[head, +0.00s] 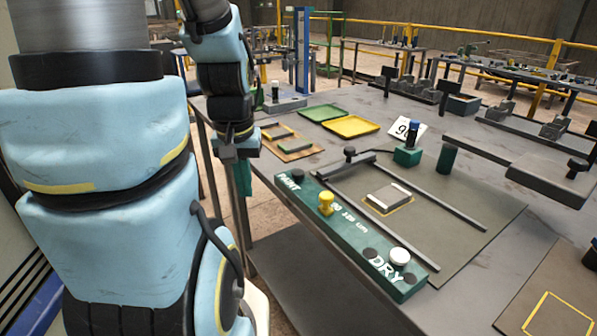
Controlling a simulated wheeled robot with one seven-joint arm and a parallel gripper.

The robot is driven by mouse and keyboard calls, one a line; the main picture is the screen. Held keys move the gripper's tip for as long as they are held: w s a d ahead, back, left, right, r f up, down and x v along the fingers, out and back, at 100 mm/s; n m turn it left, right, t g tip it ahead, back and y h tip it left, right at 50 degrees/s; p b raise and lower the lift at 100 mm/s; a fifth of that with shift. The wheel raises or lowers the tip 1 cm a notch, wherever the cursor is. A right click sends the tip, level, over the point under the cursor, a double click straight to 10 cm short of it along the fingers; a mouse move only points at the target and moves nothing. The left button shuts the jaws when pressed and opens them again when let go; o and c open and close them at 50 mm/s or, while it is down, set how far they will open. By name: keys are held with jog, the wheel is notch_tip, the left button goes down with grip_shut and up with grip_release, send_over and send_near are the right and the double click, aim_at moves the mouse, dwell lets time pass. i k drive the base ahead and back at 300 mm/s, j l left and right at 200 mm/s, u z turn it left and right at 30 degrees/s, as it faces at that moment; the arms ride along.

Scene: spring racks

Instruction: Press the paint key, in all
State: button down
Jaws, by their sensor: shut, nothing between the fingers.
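A green key box (350,237) lies along the near edge of the table. The word PAINT is at its far left end, beside a black round key (296,175). A yellow key (326,203) stands further along, and a white key (399,257) stands by the word DRY at the near right end. My gripper (243,182) points down, shut and empty, to the left of the box's PAINT end and apart from it. It appears to be by the table edge; its exact height and distance from the black key are hard to judge.
A plate (388,198) lies in a yellow outline between two dark rails (425,196) behind the box. Green (321,112) and yellow (351,126) trays, a green block with a dark blue top (408,156) and a dark green cylinder (447,157) stand farther back.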

aim_at(297, 174)
jog(key=i+j+z, duration=0.15)
jog(key=z, duration=0.8)
jog(key=i+j+z, duration=0.25)
jog(key=j, duration=0.3)
jog(key=j+z, duration=0.2)
jog(key=j, duration=0.3)
jog(key=j+z, duration=0.25)
jog(key=j, duration=0.3)
jog(key=i+j, duration=0.1)
jog(key=j, duration=0.8)
